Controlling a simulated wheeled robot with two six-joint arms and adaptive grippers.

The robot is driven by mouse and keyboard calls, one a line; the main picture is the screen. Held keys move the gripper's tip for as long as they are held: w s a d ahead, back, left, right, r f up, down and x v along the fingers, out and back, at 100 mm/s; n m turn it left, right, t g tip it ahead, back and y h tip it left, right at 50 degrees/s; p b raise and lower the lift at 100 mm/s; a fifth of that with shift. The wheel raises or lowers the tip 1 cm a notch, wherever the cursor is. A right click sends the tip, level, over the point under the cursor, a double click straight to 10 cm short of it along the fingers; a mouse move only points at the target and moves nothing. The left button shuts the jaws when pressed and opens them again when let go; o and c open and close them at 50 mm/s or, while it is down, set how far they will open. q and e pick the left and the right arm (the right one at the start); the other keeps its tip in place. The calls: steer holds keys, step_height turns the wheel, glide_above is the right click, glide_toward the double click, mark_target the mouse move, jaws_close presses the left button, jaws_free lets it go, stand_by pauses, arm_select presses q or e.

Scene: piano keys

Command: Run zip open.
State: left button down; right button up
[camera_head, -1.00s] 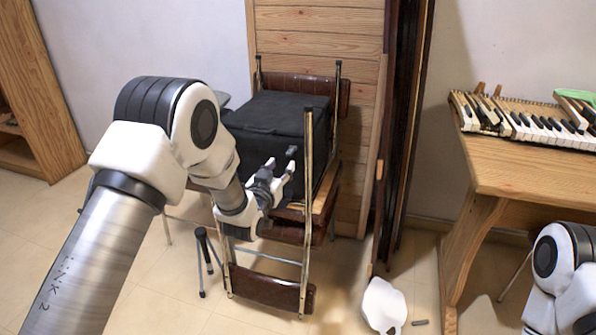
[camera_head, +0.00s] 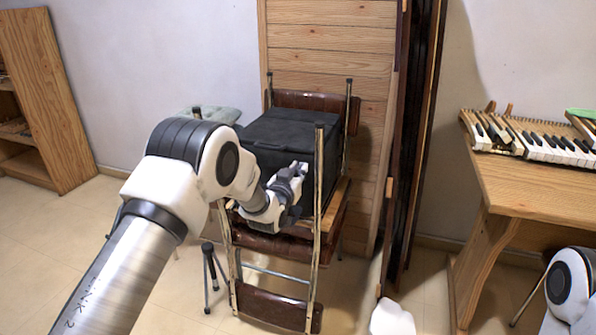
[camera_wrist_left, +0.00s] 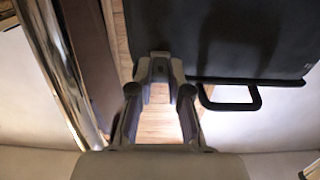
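A black, box-shaped soft bag (camera_head: 285,140) lies on a chair with a brown seat and back and metal legs. In the left wrist view its dark side (camera_wrist_left: 240,35) fills the top, with a black loop handle (camera_wrist_left: 235,103) at right. My left gripper (camera_head: 297,172) is at the bag's front face, close to the chair's post. In the wrist view my left fingers (camera_wrist_left: 160,72) stand apart with a small dark piece between their tips. I cannot tell whether they grip it. No zip can be made out clearly. My right gripper is outside the view.
A metal chair post (camera_head: 319,190) rises just right of my left gripper. A wooden panel (camera_head: 330,45) stands behind. A wooden table (camera_head: 530,190) with piano keys (camera_head: 535,140) is at right. A white object (camera_head: 391,318) lies on the floor. Floor at left is open.

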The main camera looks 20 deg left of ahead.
arm_select(q)
steer(key=a, duration=1.9)
steer(key=shift+w+a+p, duration=0.15)
steer(key=shift+w+p, duration=0.2)
steer(key=shift+r, duration=0.1)
steer(key=c, duration=1.4)
jaws_free()
steer(key=o, duration=0.3)
steer(key=shift+a, duration=0.2)
